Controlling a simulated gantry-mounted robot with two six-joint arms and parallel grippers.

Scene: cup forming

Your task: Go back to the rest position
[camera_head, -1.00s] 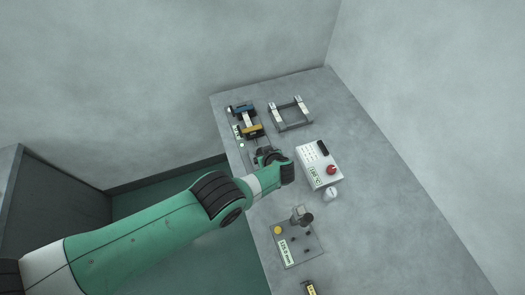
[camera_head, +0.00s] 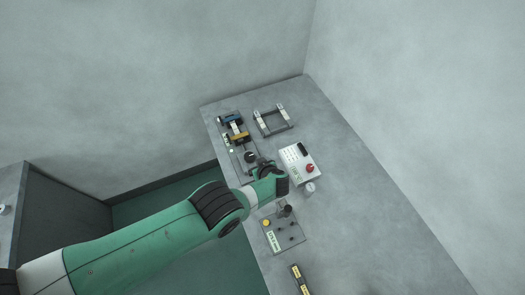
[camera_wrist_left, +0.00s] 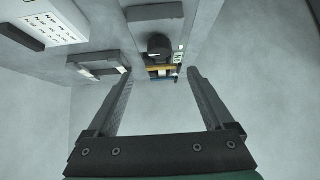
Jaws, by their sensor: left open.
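My left arm comes in from the lower left in the head view, reaching over the near edge of the grey table (camera_head: 365,225). My left gripper (camera_head: 262,163) is small there and partly hidden by its own wrist. It hovers beside a forming device (camera_head: 234,130) with blue and yellow parts. In the left wrist view the two fingers of the left gripper (camera_wrist_left: 159,80) stand wide apart with nothing between them. Beyond them show a dark round piece (camera_wrist_left: 159,45) and a yellow bar (camera_wrist_left: 160,68) of the device. My right gripper is not seen.
A U-shaped metal frame (camera_head: 273,122) stands at the back. A white control box (camera_head: 296,160) with a red button lies right of the gripper. A gauge plate (camera_head: 291,243) with a yellow button and a yellow-black strip (camera_head: 299,279) lie nearer. The table's right side is clear.

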